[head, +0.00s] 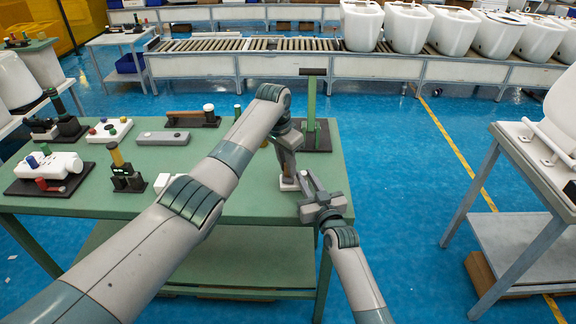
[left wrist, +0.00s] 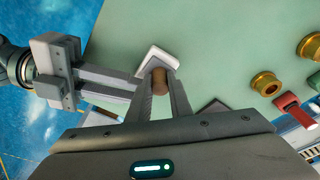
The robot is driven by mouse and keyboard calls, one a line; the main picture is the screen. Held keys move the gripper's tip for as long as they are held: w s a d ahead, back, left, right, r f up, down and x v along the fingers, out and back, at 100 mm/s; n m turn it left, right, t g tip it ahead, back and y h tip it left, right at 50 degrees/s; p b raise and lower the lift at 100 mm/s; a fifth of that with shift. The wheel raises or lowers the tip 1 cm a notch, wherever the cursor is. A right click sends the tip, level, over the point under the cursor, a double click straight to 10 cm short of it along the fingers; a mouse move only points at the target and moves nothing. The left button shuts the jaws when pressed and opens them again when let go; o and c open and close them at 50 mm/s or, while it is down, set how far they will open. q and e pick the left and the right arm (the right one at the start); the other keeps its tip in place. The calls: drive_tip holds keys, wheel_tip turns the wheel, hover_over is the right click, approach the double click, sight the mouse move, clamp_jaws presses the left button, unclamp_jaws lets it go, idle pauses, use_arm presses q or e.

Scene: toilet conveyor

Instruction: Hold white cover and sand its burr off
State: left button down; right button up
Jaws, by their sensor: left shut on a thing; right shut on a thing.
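The white cover (left wrist: 158,58) is a small white piece, seen in the left wrist view just beyond my left fingertips; it also shows in the head view (head: 288,184), low over the green table. My left gripper (left wrist: 162,88) is shut on a brown cylinder (left wrist: 160,82), whose end lies against or just over the cover; contact is unclear. My right gripper (head: 302,184) comes from the front right and is shut on the cover's edge; its fingers partly hide it. In the left wrist view my right gripper (left wrist: 138,82) enters from the left.
The green table (head: 255,205) carries a green lever press (head: 312,120), a grey block (head: 163,138) and several fixtures at the left. A grey stand (head: 530,185) is at the right. The roller conveyor (head: 240,47) with white toilets is at the back.

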use_arm(q)
drive_tip(key=shift+d+r, duration=0.25)
drive_tip(key=shift+d, duration=0.15)
drive_tip(key=shift+r, duration=1.55)
drive_tip(key=shift+a+r, duration=0.2)
drive_tip(key=shift+r, duration=0.75)
drive_tip(key=shift+a+r, duration=0.15)
drive_tip(key=shift+r, duration=0.75)
drive_tip(key=shift+f, duration=0.15)
drive_tip(key=shift+g+h, duration=0.6)
drive_tip(key=shift+g, duration=0.2)
drive_tip(key=shift+a+f, duration=0.15)
drive_tip(key=shift+f, duration=1.2)
drive_tip(key=shift+a+f, duration=0.1)
drive_tip(key=shift+f, duration=1.55)
drive_tip(key=shift+f, duration=0.45)
drive_tip(key=shift+s, duration=0.25)
drive_tip(key=shift+s, duration=0.35)
